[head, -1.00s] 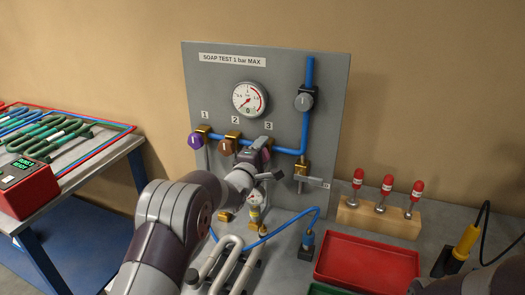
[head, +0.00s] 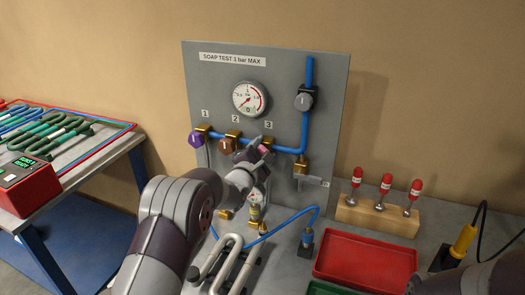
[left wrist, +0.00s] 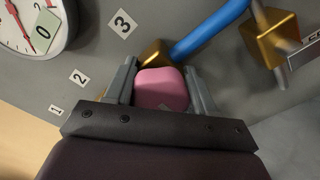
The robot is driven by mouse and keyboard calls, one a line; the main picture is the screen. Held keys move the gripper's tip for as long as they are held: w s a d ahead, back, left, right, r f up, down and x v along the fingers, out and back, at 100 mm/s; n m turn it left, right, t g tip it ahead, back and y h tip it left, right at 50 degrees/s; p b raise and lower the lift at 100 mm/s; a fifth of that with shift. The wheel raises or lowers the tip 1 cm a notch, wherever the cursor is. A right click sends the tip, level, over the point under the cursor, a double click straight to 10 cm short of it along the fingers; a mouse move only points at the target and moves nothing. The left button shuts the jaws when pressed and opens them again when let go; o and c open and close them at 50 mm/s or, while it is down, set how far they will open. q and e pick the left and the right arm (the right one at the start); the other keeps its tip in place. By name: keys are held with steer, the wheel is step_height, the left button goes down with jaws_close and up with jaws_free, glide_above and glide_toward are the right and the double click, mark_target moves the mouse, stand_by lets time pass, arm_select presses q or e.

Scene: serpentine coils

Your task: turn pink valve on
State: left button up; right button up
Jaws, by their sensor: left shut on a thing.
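My right gripper is not in view.
A brown knob (head: 227,146) and a purple knob (head: 196,140) sit close by on the left. A round gauge (head: 249,98) is above. A grey knob (head: 304,100) is on the blue pipe. Below are bent tubes (head: 232,262) and a red tray (head: 365,265).

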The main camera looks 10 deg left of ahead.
arm_select(q)
steer(key=shift+s+f, duration=0.1)
steer(key=shift+f, duration=0.3)
steer(key=o, duration=0.8)
steer(key=shift+o, duration=1)
steer(key=shift+r, duration=0.25)
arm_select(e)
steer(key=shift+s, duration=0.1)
arm_select(q)
steer(key=shift+s+a, duration=0.1)
steer(key=shift+s, duration=0.25)
arm_select(e)
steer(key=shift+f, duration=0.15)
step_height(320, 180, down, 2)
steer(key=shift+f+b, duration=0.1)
steer(key=shift+b, duration=1.15)
arm_select(q)
steer(key=s+a, duration=0.2)
steer(key=s, duration=0.9)
steer(key=shift+s, duration=0.4)
steer(key=shift+a, duration=0.1)
